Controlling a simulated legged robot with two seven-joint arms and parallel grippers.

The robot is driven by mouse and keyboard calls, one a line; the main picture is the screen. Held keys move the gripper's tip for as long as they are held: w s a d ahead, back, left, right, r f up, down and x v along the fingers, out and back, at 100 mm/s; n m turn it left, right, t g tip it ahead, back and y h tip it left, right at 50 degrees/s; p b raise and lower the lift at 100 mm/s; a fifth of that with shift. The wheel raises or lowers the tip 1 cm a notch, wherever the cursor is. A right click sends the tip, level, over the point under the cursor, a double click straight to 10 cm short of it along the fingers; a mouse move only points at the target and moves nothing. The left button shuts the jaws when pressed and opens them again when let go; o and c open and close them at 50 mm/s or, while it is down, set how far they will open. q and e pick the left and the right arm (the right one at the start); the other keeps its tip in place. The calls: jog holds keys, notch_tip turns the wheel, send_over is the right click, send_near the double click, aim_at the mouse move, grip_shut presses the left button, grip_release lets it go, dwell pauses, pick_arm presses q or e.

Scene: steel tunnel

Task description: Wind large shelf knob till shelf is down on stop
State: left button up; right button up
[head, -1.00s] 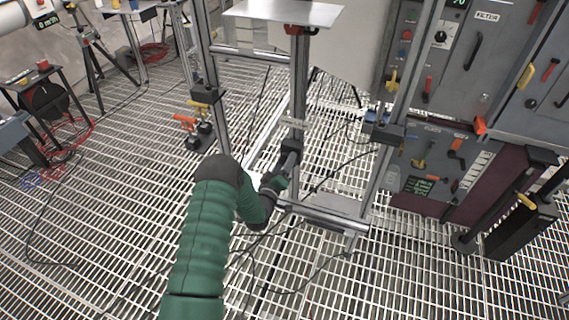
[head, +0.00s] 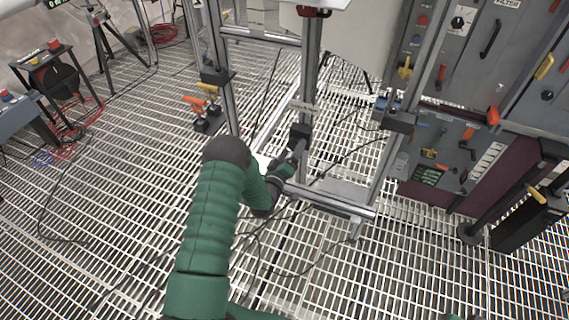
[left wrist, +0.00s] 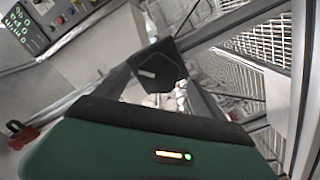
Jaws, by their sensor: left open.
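The pale shelf plate (head: 330,4) is cut by the top edge of the head view, with a red part (head: 314,12) under it on the middle post of the metal frame. A dark block (head: 300,132) sits lower on that post. My left gripper (head: 298,152) is open just below and beside this block; whether it touches is unclear. In the left wrist view a dark piece with a small white label (left wrist: 158,72) is close ahead, near the gripper's tips. I cannot make out the large knob clearly; the gripper and block may hide it.
A grey panel (head: 480,60) with coloured handles stands right of the frame. Orange and yellow clamps (head: 205,97) are at the frame's left. Black cables lie on the grating floor (head: 110,200), which is mostly open at left.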

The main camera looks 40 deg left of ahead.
pick_arm(q)
jog(key=p+v, duration=0.1)
jog(key=v, duration=1.4)
jog(key=shift+s+p, duration=0.35)
jog(key=shift+f, duration=0.1)
jog(key=w+d+r+m+g+h, duration=0.1)
jog(key=w+d+m+g+h, duration=0.2)
jog(key=w+d+m, duration=0.15)
jog(key=s+d+r+m+g, duration=0.3)
jog(key=s+d+m+g, duration=0.2)
jog(key=d+g, duration=0.1)
jog(key=s+d+r+m+g+h, duration=0.1)
jog(key=s+d+r+m+g, duration=0.1)
jog(key=s+d+g, duration=0.3)
jog(key=s+d+r+m, duration=0.1)
jog(key=s+d+r, duration=0.15)
jog(key=s, duration=0.55)
notch_tip(320, 180, up, 15)
jog(key=p, duration=1.4)
jog(key=shift+s+f+g, duration=0.2)
jog(key=shift+s+g, duration=0.15)
jog(key=shift+g, duration=0.05)
jog(key=shift+a, duration=0.15)
